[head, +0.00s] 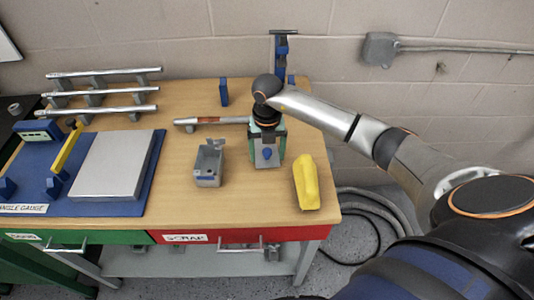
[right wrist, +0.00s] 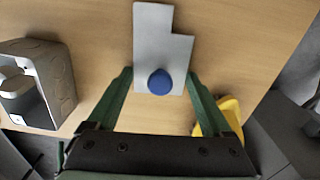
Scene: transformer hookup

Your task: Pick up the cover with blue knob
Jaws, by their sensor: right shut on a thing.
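The cover is a grey plate with a notched corner and a round blue knob. In the right wrist view the cover (right wrist: 150,45) lies between my green fingers, with the blue knob (right wrist: 160,82) near their tips. In the head view the cover (head: 267,161) shows under my right gripper (head: 267,150). I cannot tell if the cover is clear of the table. My left gripper is not in view.
A grey open box (head: 208,166) stands left of the gripper, and a yellow object (head: 305,183) lies to the right. A silver bar (head: 210,120) lies behind. A blue board with a grey plate (head: 110,165) and a rod rack (head: 100,95) fill the left. The table's front middle is clear.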

